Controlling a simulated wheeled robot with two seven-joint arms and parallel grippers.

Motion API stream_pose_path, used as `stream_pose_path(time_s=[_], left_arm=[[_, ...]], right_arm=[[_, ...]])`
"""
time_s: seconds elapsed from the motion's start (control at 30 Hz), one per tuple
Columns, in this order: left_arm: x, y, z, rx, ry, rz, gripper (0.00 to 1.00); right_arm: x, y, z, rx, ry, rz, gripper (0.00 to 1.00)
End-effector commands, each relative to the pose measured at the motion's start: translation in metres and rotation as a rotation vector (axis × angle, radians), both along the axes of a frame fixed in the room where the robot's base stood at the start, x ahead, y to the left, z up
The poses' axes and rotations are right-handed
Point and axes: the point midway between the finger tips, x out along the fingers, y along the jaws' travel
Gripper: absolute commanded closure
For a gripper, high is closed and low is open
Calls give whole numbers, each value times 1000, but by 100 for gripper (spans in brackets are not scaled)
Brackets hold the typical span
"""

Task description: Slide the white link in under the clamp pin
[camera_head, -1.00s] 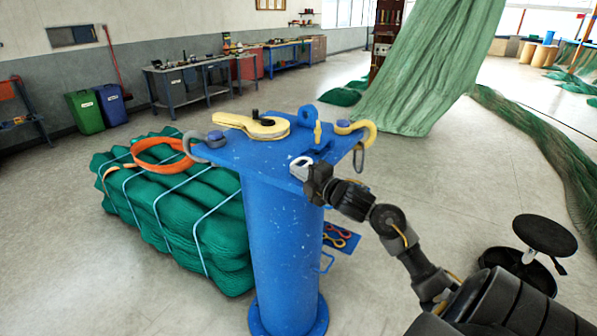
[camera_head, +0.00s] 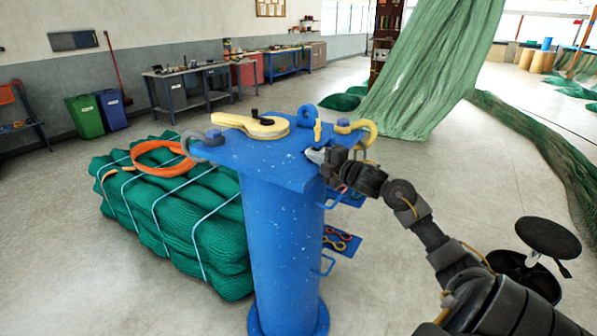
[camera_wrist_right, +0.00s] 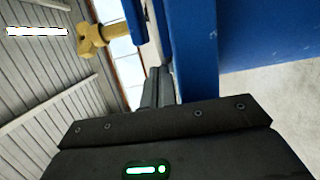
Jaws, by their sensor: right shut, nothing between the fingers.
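The blue post's top plate (camera_head: 262,158) carries an upright yellow pin (camera_head: 317,130) near its right side, which I take for the clamp pin. A yellow cross-handled piece, likely the same pin, shows in the right wrist view (camera_wrist_right: 95,38). My right gripper (camera_head: 324,158) is at the plate's right edge, below the pin in the picture. In the right wrist view its fingers (camera_wrist_right: 158,82) are together, beside blue metal. A small pale patch shows at the fingertips in the head view; I cannot tell whether it is the white link or finger metal. My left gripper is out of view.
A yellow lever (camera_head: 252,126), a grey shackle (camera_head: 207,146) and a yellow hook (camera_head: 362,128) sit around the plate. A green net bundle (camera_head: 180,210) with an orange ring (camera_head: 163,158) lies left of the post. A black stool (camera_head: 547,237) stands right.

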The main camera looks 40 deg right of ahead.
Motion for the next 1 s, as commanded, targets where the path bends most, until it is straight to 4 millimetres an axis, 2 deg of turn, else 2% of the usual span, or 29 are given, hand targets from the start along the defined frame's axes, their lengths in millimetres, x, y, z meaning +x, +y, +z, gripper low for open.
stream_pose_path(time_s=[0.17, 0.37, 0.47, 0.7, 0.83, 1.0], left_arm=[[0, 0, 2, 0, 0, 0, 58], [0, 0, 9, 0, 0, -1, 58], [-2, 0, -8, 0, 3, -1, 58], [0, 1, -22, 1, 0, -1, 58], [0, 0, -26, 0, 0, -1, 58], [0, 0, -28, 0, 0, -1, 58]], right_arm=[[0, 8, 0, 0, 0, 3, 100], [-5, 45, 2, 0, -1, 11, 100], [-29, 42, -6, -6, 2, 6, 100], [-73, 42, -4, -3, 2, 11, 100], [-89, 41, -3, -1, 2, 12, 100], [-101, 40, 0, -1, -1, 11, 100]])
